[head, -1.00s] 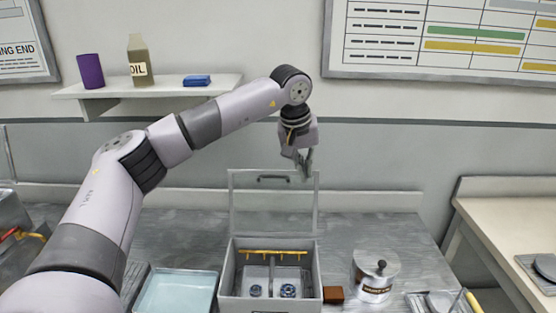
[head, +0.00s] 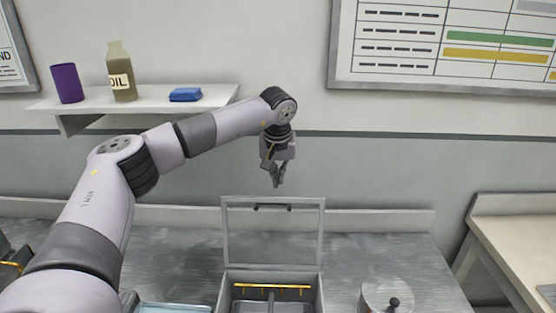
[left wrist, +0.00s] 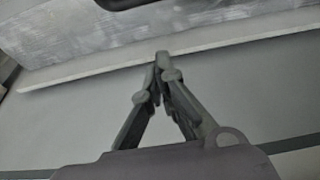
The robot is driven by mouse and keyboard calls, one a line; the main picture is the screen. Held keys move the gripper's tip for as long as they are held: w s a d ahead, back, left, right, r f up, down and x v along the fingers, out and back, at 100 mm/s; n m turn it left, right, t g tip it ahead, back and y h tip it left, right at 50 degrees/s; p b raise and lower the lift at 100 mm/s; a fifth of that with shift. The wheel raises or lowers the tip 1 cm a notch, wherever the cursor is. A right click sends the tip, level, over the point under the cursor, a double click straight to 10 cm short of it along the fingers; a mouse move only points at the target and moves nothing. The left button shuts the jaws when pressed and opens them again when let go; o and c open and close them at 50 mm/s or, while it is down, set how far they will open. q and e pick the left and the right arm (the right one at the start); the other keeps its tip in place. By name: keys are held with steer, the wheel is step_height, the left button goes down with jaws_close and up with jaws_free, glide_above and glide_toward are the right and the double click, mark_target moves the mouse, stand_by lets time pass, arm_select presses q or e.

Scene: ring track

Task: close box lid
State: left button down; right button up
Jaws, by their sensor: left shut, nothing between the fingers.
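The grey box (head: 226,292) stands on the bench at the bottom middle of the head view, its lower part cut off by the frame edge. Its clear lid (head: 272,235) with a grey frame stands upright, open, at the box's back edge. A dark handle (head: 273,207) is at the lid's top. A yellow bar (head: 271,286) lies across the inside. My left gripper (head: 277,184) is shut and empty, pointing down just above the lid's top edge and apart from it. In the left wrist view the closed fingertips (left wrist: 162,65) hold nothing. My right gripper is not in view.
A metal pot (head: 375,296) with a dark knob stands right of the box. The bench right of the lid is clear.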

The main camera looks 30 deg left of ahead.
arm_select(q)
steer(key=shift+s+d+f+p, duration=0.45)
steer(key=shift+s+d, duration=0.05)
steer(key=shift+s, duration=0.25)
steer(key=shift+s+d+f+p, duration=0.4)
steer(key=shift+s+d, duration=0.05)
steer(key=shift+s, duration=0.25)
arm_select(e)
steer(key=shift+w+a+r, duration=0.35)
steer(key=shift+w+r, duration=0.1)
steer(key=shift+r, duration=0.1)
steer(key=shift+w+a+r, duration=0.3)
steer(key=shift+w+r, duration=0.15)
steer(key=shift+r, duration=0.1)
